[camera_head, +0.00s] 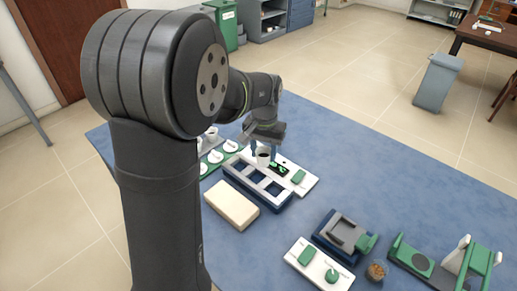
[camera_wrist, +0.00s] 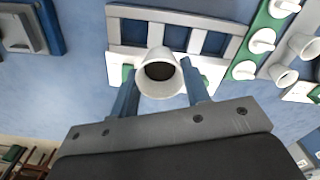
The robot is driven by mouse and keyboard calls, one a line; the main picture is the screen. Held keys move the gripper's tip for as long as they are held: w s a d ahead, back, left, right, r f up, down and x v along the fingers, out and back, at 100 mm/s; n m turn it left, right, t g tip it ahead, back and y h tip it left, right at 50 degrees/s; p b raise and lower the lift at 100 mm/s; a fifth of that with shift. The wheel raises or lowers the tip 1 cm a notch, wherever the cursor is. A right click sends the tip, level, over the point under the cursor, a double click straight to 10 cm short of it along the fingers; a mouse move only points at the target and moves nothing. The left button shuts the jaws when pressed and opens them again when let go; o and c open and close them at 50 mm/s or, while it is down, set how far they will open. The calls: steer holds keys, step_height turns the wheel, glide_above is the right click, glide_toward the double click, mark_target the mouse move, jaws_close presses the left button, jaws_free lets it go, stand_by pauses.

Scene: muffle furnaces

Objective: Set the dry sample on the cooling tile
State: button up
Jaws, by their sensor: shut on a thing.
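My gripper (camera_head: 262,147) is shut on a white crucible (camera_head: 263,160) with dark contents. The crucible also shows in the wrist view (camera_wrist: 160,74) between the two blue fingers, its mouth facing the camera. In the head view it is over the rear of a blue and white rack with several dark openings (camera_head: 247,190); the gap below it cannot be judged. A plain beige block (camera_head: 231,204), which looks like the cooling tile, lies on the blue table in front of the rack. Its top is bare. My arm partly covers the left of the scene.
A green rack (camera_head: 206,170) with several white lidded pieces stands left of the rack. A white panel (camera_head: 299,181) with a green pad adjoins its right. A dark blue device (camera_head: 340,236), another white panel (camera_head: 316,258), a small brown pot (camera_head: 376,271) and a green stand (camera_head: 415,262) are front right.

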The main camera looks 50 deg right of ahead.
steer(key=w+a+f, duration=0.3)
steer(key=a, duration=0.9)
steer(key=shift+f, duration=2.85)
steer(key=shift+f, duration=0.1)
steer(key=shift+f, duration=0.35)
steer(key=o, duration=1.5)
steer(key=shift+c, duration=0.2)
step_height(320, 180, up, 8)
